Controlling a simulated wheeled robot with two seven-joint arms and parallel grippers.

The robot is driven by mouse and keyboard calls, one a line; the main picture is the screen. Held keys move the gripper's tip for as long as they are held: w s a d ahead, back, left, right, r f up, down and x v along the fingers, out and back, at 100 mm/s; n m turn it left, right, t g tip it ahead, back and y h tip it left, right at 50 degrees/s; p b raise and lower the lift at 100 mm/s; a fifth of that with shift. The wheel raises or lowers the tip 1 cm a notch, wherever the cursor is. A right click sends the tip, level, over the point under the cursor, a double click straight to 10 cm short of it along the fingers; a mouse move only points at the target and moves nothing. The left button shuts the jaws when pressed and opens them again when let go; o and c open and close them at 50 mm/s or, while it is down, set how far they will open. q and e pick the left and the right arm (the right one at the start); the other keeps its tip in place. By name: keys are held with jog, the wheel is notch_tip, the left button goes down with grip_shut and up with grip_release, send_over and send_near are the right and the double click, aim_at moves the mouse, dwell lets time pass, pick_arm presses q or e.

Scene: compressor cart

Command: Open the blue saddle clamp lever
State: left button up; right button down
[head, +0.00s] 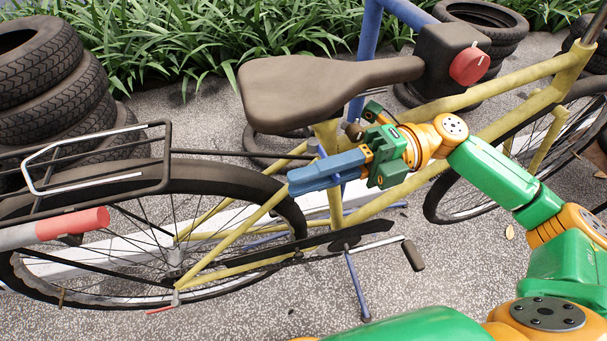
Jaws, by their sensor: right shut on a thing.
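The brown bicycle saddle (310,92) sits above a yellow frame, its nose pointing right. My right gripper (310,177), green and orange with long blue fingers, comes in from the right under the saddle. Its fingers are shut at the seat post, on the blue saddle clamp lever (322,151), of which only a small part shows. The fingers hide the rest of the lever and most of the clamp, so I cannot tell the lever's angle. My left gripper is not in view.
A black box with a red knob (468,65) is by the frame's top tube. A rear rack (90,165) and a grey tube with a red end (72,224) are at left. Stacked tyres (50,85) stand behind. Paved ground is clear at the front.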

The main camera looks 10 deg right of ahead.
jog(key=c, duration=0.8)
grip_release()
jog(key=d, duration=0.2)
jog(key=d+b, duration=0.1)
jog(key=d, duration=0.1)
jog(key=w+d+b, duration=0.1)
jog(key=d, duration=0.2)
jog(key=shift+d, duration=0.1)
